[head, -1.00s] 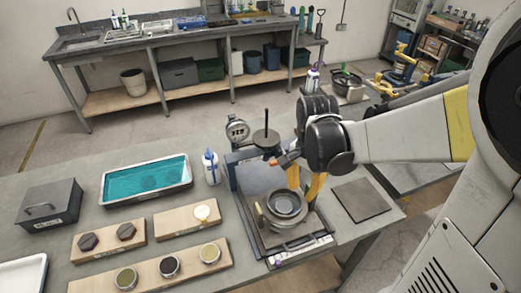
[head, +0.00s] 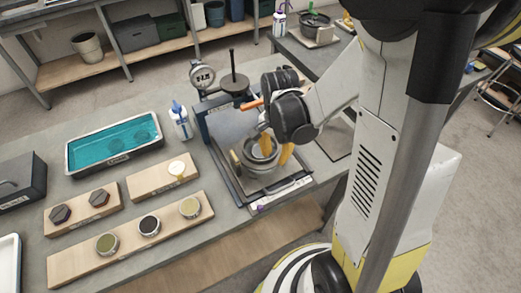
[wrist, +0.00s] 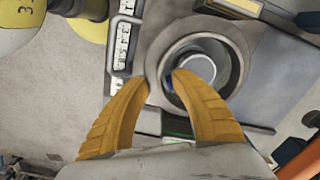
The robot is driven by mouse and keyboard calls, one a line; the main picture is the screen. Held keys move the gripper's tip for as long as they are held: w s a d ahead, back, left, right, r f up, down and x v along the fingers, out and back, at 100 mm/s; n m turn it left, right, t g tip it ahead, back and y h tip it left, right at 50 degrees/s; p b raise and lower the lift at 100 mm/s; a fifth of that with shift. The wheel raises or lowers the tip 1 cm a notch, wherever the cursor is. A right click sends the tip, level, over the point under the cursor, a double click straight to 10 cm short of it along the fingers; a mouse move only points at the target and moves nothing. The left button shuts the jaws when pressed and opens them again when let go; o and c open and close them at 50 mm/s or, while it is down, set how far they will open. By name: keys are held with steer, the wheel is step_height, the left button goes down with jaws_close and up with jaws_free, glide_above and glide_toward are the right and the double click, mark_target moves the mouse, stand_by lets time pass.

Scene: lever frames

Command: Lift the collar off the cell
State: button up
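A round metal collar (head: 249,153) sits around the top of the cell on the small press's base plate. It shows in the wrist view as a grey ring (wrist: 163,40) around a smaller bright metal cup (wrist: 197,68). The cell's lower body is mostly hidden beneath the ring. My gripper (head: 275,154) is over the right side of the collar in the head view, its yellow fingers pointing down. In the wrist view my gripper (wrist: 160,79) has its fingertips apart, one over the ring's opening and one at its outer edge. I cannot tell whether they touch it.
The press frame (head: 207,128) with a dial gauge (head: 203,74) and a screw (head: 232,66) stands just behind. A white bottle (head: 181,123), a teal tray (head: 72,159) and wooden blocks with small pots (head: 75,262) lie to the left.

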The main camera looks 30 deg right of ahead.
jaws_close()
